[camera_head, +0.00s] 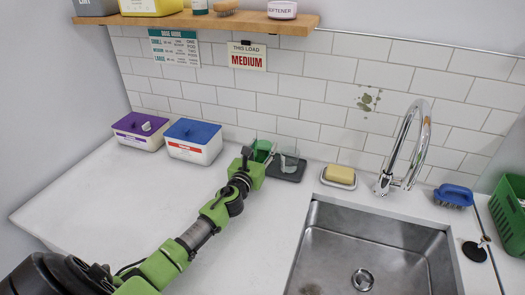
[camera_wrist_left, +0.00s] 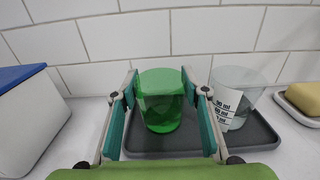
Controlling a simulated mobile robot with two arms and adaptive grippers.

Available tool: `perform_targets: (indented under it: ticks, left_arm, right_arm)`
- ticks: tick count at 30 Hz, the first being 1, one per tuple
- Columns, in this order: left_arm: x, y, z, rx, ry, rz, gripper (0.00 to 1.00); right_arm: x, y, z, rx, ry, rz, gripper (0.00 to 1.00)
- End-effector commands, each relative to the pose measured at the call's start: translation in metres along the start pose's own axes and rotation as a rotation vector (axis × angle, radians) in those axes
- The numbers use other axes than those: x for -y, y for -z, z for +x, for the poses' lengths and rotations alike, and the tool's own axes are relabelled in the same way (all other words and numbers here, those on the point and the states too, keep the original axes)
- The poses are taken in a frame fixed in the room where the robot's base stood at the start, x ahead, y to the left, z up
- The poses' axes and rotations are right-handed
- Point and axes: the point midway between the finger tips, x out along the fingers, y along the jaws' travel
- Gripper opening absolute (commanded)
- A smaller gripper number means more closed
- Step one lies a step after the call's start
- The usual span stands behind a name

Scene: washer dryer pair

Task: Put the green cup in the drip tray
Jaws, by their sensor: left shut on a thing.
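The translucent green cup (camera_head: 263,147) stands upright between the fingers of my left gripper (camera_head: 260,155), near the tiled back wall. In the left wrist view my left gripper (camera_wrist_left: 160,88) is shut on the green cup (camera_wrist_left: 161,108), one finger on each side. The dark grey drip tray (camera_head: 290,175) lies on the counter. In the left wrist view the cup appears over the left part of the drip tray (camera_wrist_left: 262,140). I cannot tell whether its base touches the tray. My right gripper is not in view.
A clear measuring cup (camera_head: 290,160) stands on the tray, right of the green cup. A yellow soap bar (camera_head: 340,174) in a dish is further right, before the sink (camera_head: 365,235). Purple-lidded (camera_head: 141,128) and blue-lidded (camera_head: 193,141) boxes stand left. The left counter is clear.

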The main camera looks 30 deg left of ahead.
Motion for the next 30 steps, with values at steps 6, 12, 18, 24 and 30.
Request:
perform_targets:
  ticks: [6,12,18,24,30]
  left_arm:
    - [0.000,-0.001,0.000,0.001,0.000,0.000,0.27]
    - [0.000,0.002,0.000,0.000,0.000,0.000,0.52]
    - [0.000,0.002,0.000,0.000,0.000,0.000,0.58]
    - [0.000,0.000,0.000,0.001,0.000,0.000,0.58]
    - [-0.001,0.000,-0.016,-0.001,0.000,0.003,0.58]
  right_arm:
    - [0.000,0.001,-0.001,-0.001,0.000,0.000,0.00]
    - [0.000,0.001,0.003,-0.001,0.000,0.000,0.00]
    - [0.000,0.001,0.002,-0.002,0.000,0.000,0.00]
    - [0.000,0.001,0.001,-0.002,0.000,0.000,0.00]
    - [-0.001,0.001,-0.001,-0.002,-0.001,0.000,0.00]
